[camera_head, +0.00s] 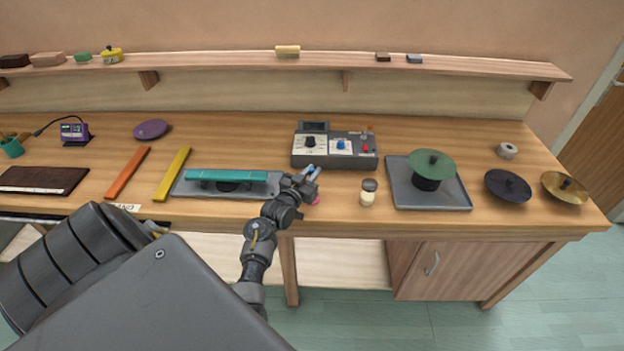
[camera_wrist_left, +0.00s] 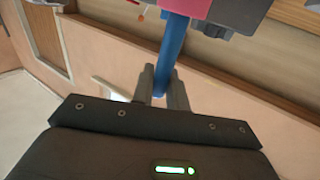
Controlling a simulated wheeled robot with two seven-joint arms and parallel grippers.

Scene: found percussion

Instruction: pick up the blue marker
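My left gripper (camera_head: 309,175) is over the front part of the bench, in front of the grey control box and right of the teal bar. In the left wrist view, the blue marker (camera_wrist_left: 173,38) runs between the two fingers of the gripper (camera_wrist_left: 163,84), which close against it from both sides. Its upper end meets or passes a pink-red thing (camera_wrist_left: 190,8); I cannot tell whether they touch. In the head view a small blue part (camera_head: 312,169) shows at the fingers, and a bit of pink (camera_head: 316,201) lies beside them. My right gripper is out of view.
The grey control box (camera_head: 335,163) stands just behind the gripper. A small jar (camera_head: 367,197) is to its right, then a grey tray (camera_head: 463,201) with a green disc (camera_head: 432,163). A teal bar (camera_head: 228,175) is left. Some bench surface (camera_head: 420,133) behind is clear.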

